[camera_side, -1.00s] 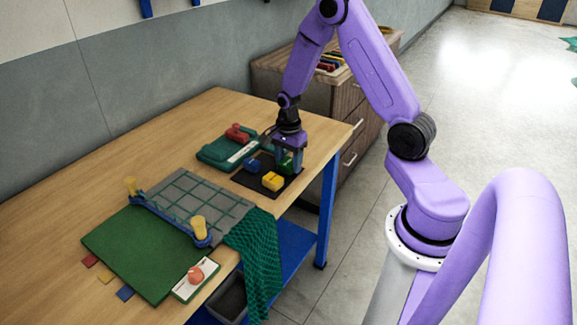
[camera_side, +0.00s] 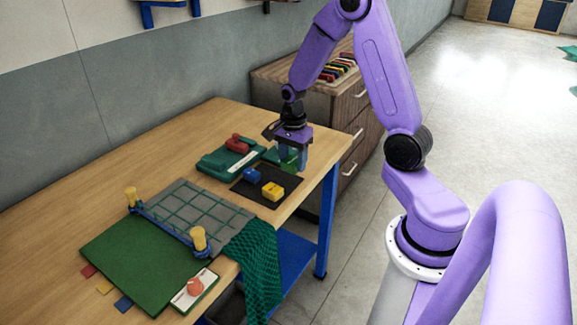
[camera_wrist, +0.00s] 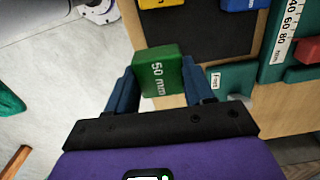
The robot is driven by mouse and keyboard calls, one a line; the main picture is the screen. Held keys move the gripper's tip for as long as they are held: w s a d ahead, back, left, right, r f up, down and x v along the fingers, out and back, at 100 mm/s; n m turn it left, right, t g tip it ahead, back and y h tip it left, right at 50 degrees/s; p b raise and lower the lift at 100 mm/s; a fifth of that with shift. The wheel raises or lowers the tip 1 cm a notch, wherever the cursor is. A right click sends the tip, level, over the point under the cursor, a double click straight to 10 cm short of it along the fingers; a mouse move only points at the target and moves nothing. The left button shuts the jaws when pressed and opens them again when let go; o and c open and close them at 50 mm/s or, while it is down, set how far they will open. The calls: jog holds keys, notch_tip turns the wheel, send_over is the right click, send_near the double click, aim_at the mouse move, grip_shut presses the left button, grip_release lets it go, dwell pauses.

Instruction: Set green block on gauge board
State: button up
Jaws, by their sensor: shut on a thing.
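The green block (camera_side: 290,158) is held between the blue fingers of my gripper (camera_side: 292,160), raised above the right side of a black mat (camera_side: 255,193). In the wrist view the green block (camera_wrist: 162,74), marked "50 mm", sits between both fingertips (camera_wrist: 158,80). A green board with a white scale and a red piece, likely the gauge board (camera_side: 212,161), lies left of my gripper. Part of it shows at the right of the wrist view (camera_wrist: 272,62), with millimetre numbers.
A yellow block (camera_side: 272,191) and a blue block (camera_side: 252,175) stand on the mat. A netting frame with yellow posts (camera_side: 197,236), a green board (camera_side: 135,255) and hanging green net (camera_side: 258,260) lie at the front. The table's left rear is bare.

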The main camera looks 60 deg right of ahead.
jog(key=s+a+r, duration=0.3)
jog(key=s+r, duration=0.4)
jog(key=s, duration=0.4)
jog(key=shift+s+a+r, duration=0.15)
jog(key=shift+a+r, duration=0.1)
jog(key=shift+a, duration=0.15)
send_over(226, 157)
jog(key=s, duration=0.2)
jog(key=f, duration=0.5)
jog(key=shift+w+a+f, duration=0.15)
jog(key=shift+w+f, duration=0.05)
jog(key=shift+f, duration=0.2)
jog(key=shift+w+f, duration=0.6)
jog(key=shift+f, duration=0.1)
jog(key=shift+w+f, duration=0.1)
jog(key=shift+f, duration=1.5)
